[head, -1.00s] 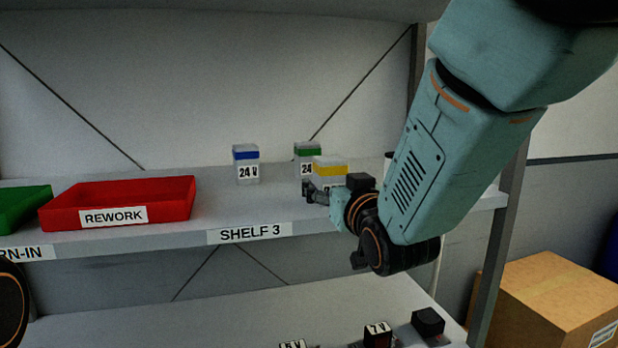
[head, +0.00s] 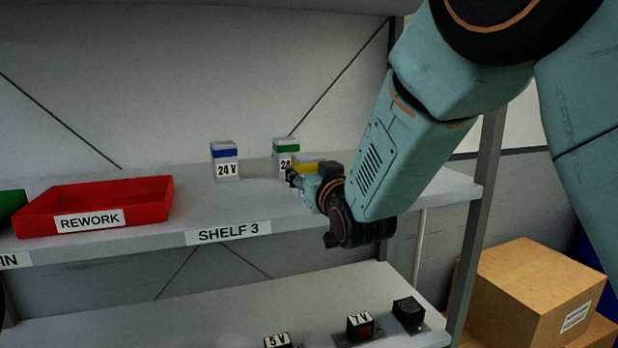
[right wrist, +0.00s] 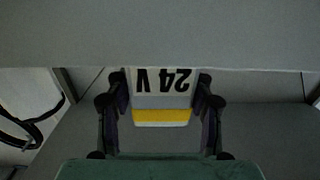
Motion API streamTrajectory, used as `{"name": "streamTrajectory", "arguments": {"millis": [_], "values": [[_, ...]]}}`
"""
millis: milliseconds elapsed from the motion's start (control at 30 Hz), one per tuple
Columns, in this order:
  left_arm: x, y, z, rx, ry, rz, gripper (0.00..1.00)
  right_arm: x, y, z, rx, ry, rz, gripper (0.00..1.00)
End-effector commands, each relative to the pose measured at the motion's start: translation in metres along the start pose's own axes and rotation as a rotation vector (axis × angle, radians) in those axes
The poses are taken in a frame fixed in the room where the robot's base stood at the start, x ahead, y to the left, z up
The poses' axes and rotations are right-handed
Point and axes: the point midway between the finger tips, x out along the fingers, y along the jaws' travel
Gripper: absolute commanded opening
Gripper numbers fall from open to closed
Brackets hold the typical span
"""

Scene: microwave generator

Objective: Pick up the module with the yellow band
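The module with the yellow band (head: 304,168) stands on the upper shelf, partly hidden behind my right gripper (head: 303,184). In the right wrist view, the module (right wrist: 161,117) appears upside down, with its "24 V" label and yellow band between the two fingers of my right gripper (right wrist: 161,105). The fingers are spread on either side, with narrow gaps seen beside the band; the gripper looks open. Contact at the fingertips cannot be made out. My left gripper is not in view.
A green-banded module (head: 286,150) stands just behind, and a blue-banded module (head: 224,160) to the left. A red REWORK tray (head: 150,190) is further left. Several small parts, including a 7 V one (head: 360,326), sit on the lower shelf. Cardboard boxes (head: 540,285) stand at the right.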

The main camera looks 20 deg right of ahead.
Motion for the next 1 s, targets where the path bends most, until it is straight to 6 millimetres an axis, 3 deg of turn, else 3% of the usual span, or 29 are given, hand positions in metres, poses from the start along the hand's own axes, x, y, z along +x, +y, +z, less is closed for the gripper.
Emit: {"name": "streamTrajectory", "arguments": {"millis": [433,733,1000], "values": [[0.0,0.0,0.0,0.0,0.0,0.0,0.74,0.0,0.0,0.0,0.0,-0.001,0.0,0.11],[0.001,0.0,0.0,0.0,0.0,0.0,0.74,0.0,0.0,-0.007,0.0,0.005,0.0,0.11],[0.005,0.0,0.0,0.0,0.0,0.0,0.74,0.0,0.0,-0.056,0.0,0.01,0.001,0.11]]}}
